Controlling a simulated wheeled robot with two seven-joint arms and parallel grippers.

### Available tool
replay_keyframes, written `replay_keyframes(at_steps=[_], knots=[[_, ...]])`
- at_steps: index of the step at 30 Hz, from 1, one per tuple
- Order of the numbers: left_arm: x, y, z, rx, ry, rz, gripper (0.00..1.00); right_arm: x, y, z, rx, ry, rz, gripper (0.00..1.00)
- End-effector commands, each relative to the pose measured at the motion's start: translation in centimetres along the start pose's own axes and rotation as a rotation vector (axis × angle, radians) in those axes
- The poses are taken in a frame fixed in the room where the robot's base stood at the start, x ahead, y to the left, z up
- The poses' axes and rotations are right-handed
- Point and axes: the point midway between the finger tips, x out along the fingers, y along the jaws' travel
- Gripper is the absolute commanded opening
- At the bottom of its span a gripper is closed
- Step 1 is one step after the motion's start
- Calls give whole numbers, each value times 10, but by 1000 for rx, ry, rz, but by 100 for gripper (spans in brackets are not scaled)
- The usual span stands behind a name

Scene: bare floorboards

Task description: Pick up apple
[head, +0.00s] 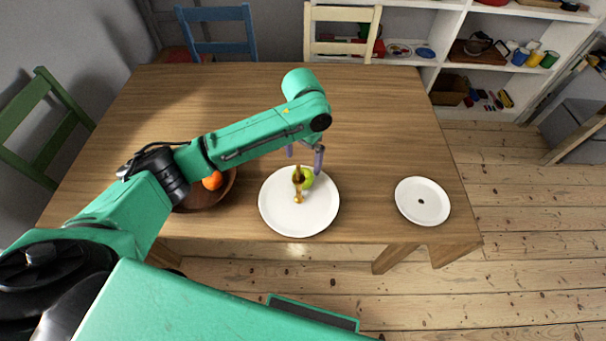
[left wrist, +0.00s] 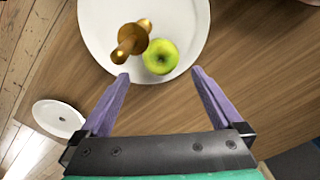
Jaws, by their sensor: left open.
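A green apple (head: 308,181) lies on a large white plate (head: 285,212) on the wooden table. In the left wrist view the apple (left wrist: 160,57) sits beside a brown and gold object (left wrist: 131,42) on the plate (left wrist: 98,28). My left gripper (head: 305,160) is above the far side of the plate, pointing down. Its two purple fingers are apart in the left wrist view (left wrist: 159,72), with the apple just beyond and between their tips. Nothing is held. Part of the apple is hidden behind the brown and gold object in the head view. My right gripper is not in view.
A brown bowl (head: 228,188) with an orange fruit (head: 212,181) stands to the left, partly behind my arm. A smaller white plate (head: 422,190) with a small dark spot lies at the right. The table (head: 385,120) is clear beyond the plates. Chairs and shelves stand behind.

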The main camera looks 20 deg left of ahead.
Motion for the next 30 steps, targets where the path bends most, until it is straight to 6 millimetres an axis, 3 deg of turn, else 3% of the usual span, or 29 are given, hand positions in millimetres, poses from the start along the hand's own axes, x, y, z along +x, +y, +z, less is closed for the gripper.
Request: replay_keyframes(at_steps=[4,12,19,20,26,30], knots=[[21,0,0,-1,0,0,100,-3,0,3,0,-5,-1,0],[68,1,5,1,0,0,100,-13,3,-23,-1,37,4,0],[74,1,4,1,3,-1,100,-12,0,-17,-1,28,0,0],[74,1,4,1,3,-1,96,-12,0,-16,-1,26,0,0],[74,1,4,1,3,-1,20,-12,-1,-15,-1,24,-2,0],[73,1,4,1,3,-1,17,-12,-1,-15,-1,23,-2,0]])
